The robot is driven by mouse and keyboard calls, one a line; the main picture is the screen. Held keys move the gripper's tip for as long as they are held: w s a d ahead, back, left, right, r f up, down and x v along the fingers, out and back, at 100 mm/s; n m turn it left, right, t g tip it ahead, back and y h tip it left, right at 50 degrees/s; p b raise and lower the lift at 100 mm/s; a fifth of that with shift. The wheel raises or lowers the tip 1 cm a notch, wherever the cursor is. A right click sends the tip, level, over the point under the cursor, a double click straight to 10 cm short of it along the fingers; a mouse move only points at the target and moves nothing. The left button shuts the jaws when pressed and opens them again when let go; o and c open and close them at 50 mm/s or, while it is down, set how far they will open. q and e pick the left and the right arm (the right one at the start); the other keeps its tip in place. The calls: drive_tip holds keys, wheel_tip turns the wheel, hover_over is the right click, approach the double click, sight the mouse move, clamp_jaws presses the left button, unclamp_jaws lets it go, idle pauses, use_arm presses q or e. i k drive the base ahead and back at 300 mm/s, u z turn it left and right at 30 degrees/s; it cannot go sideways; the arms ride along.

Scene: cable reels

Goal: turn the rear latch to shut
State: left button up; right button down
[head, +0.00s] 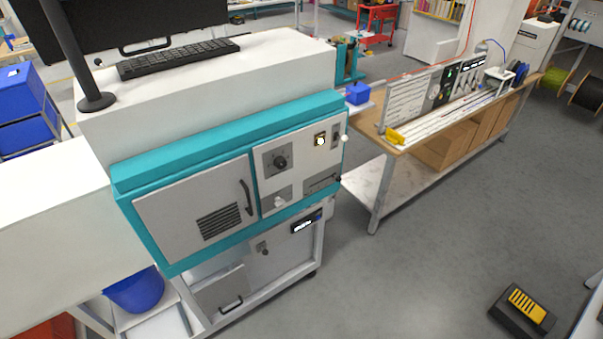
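A teal-framed machine cabinet (225,140) stands in the middle of the head view. Its grey door (190,215) has a dark bar handle (246,197) and vent slots, and looks closed. Right of the door are a black rotary knob (280,161) on a grey plate and a small white knob (279,202). A small white ball-ended part (345,138) sticks out at the cabinet's right edge. I cannot tell which part, if any, is the rear latch, or how it is turned. Neither of my grippers is in view.
A keyboard (178,58) lies on the white top. A workbench (455,110) with a control panel stands at the right. A blue bin (134,290) is at lower left. A black-and-yellow box (523,308) lies on the floor at lower right. Grey floor in front of the workbench is clear.

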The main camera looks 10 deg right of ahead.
sight(278, 202)
drive_tip(key=u, duration=0.7)
drive_tip(key=i, duration=0.65)
drive_tip(key=u, duration=0.75)
